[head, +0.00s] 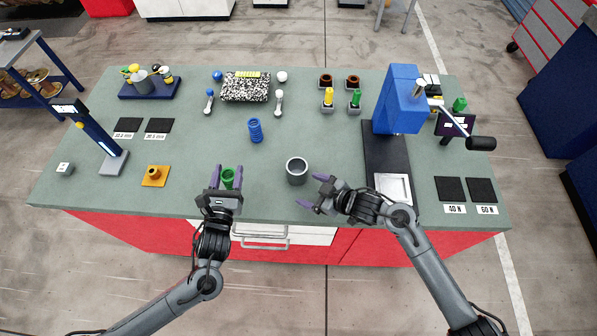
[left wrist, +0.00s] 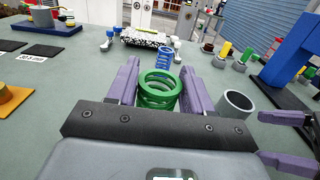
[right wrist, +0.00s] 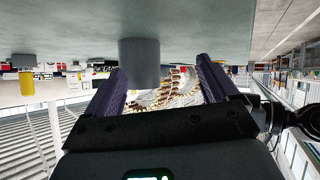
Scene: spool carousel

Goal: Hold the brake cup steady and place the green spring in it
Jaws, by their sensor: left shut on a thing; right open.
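The green spring (head: 228,178) is upright between the purple fingers of my left gripper (head: 228,174), which is shut on it; the left wrist view shows its coils (left wrist: 158,90) between both fingers. The grey brake cup (head: 297,171) stands on the table to the right of the spring, open side up. It also shows in the left wrist view (left wrist: 236,104). My right gripper (head: 318,192) is open and empty, just right of and in front of the cup. In the right wrist view, the cup (right wrist: 140,62) appears upside down ahead of the open fingers.
A blue spring (head: 255,131) stands behind the cup and green spring. A blue press (head: 399,100) on a dark base stands at the right. An orange block (head: 155,176) and a small stand (head: 112,162) are at the left. The table between spring and cup is clear.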

